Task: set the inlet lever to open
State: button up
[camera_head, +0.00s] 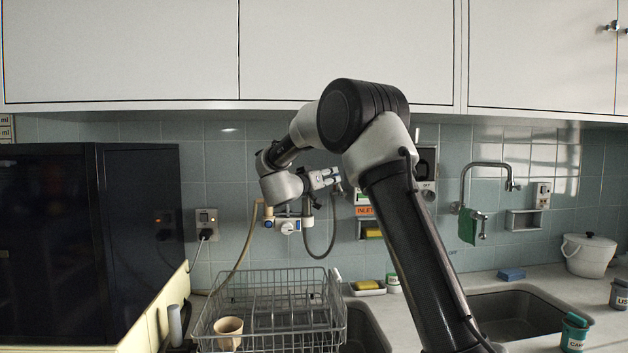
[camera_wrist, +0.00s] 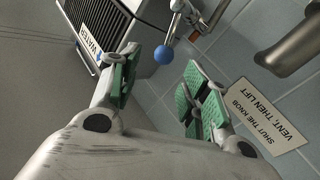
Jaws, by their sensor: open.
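In the wrist view a metal lever with a blue ball knob (camera_wrist: 163,54) hangs from a fitting at the top. My gripper (camera_wrist: 160,78) is open, its green-padded fingers on either side of the line to the knob. The knob appears just beyond the fingertips, with no contact visible. In the head view my gripper (camera_head: 333,178) is at the wall, partly behind my arm. An orange label reading INLET (camera_head: 365,211) is beside my arm. The lever cannot be made out clearly there, and its set position cannot be told.
A box marked WATER (camera_wrist: 95,35) and a wall sign (camera_wrist: 272,113) flank the knob. In the head view, a valve fitting with hoses (camera_head: 289,226) is below my gripper. A wire dish rack (camera_head: 270,300) with a cup (camera_head: 228,332) stands on the counter.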

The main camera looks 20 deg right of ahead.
aim_at(339, 185)
jog(key=shift+m, duration=0.4)
jog(key=x, duration=0.7)
jog(key=shift+w+f, duration=0.15)
jog(key=shift+f, duration=0.25)
grip_shut()
